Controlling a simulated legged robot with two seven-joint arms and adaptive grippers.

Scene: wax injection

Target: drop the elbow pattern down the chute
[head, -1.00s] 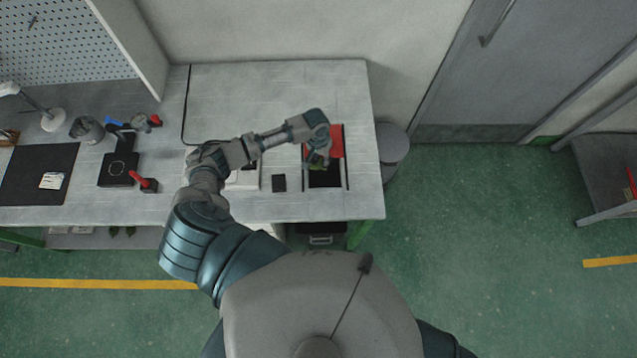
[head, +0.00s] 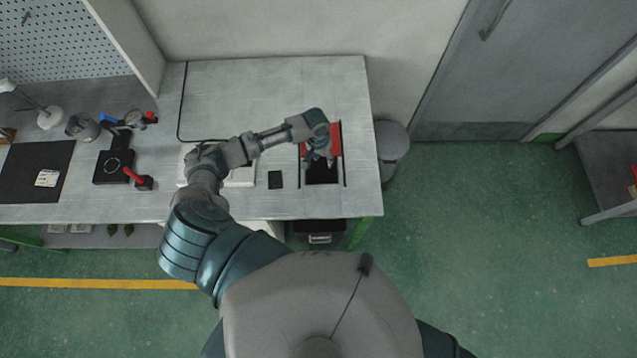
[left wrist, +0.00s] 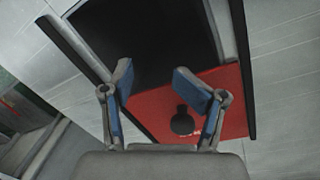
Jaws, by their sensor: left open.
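The chute is a dark opening (head: 322,174) in the bench top, with black side rails and a red plate (head: 336,138) behind it. My left gripper (head: 321,160) is over the opening, near the red plate. In the left wrist view its two blue-padded fingers (left wrist: 152,74) are spread apart with nothing between them. The dark opening (left wrist: 150,35) and the red plate (left wrist: 160,108) lie below them. A black rounded shape (left wrist: 183,122) shows on the red plate. I see no elbow pattern in either view now. My right gripper is not in view.
A small black block (head: 275,180) lies left of the chute. A white flat object (head: 240,177) is partly behind my arm. A grey bin (head: 392,140) stands off the bench's right end. Tools and a dark mat (head: 38,160) occupy the left side.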

